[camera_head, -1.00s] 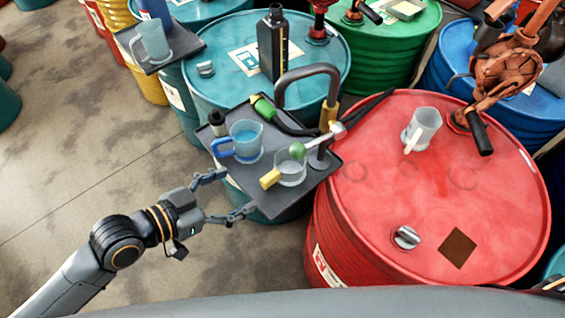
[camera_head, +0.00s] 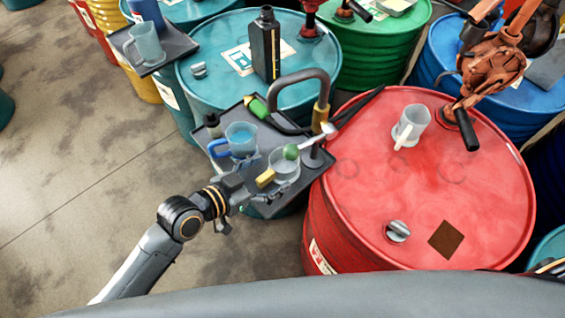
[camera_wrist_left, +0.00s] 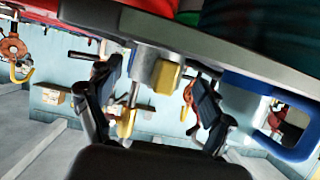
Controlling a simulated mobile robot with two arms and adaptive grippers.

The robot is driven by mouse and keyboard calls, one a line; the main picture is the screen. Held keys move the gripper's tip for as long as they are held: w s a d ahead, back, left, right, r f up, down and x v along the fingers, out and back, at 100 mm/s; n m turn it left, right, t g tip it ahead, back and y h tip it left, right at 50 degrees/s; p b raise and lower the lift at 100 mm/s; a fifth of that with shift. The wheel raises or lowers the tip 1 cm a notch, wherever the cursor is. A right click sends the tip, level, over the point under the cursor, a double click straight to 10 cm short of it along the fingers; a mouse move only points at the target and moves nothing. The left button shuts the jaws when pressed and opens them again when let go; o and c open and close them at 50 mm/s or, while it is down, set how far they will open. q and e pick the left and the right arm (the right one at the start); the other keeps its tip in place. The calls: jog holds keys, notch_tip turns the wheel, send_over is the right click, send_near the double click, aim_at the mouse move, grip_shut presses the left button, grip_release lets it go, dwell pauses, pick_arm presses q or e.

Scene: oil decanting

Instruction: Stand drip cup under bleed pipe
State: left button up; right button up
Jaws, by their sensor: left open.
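A clear cup with a yellow handle (camera_head: 286,169), apparently the drip cup, stands on the dark grey tray (camera_head: 311,180) between the teal and red drums. My left gripper (camera_head: 247,190) is open at the tray's near left edge, close to the yellow handle. In the left wrist view the cup (camera_wrist_left: 149,68) and its yellow handle appear between the spread fingers (camera_wrist_left: 155,78); contact is unclear. My right gripper is not in view.
A jug with a blue handle (camera_head: 241,139) stands close behind the cup, left of it. A dark arched pipe (camera_head: 298,76) rises behind. The red drum (camera_head: 375,215) to the right carries a white mug (camera_head: 411,125). A black bottle (camera_head: 265,48) stands on the teal drum.

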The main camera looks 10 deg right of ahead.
aim_at(267, 174)
pick_arm(q)
jog(key=shift+a, duration=0.1)
jog(key=c, duration=0.6)
grip_shut()
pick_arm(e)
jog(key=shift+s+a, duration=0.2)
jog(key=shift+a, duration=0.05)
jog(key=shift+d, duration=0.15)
pick_arm(q)
jog(key=shift+r, duration=0.55)
notch_tip(267, 174, up, 2)
jog(key=shift+r+b, duration=0.1)
jog(key=shift+b, duration=0.2)
jog(key=s+a+b, duration=0.4)
jog(key=s+a, duration=0.6)
jog(key=a, duration=0.4)
jog(key=shift+s+a, duration=0.2)
jog(key=shift+s, duration=0.15)
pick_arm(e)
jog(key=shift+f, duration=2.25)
pick_arm(q)
jog(key=shift+r, duration=0.1)
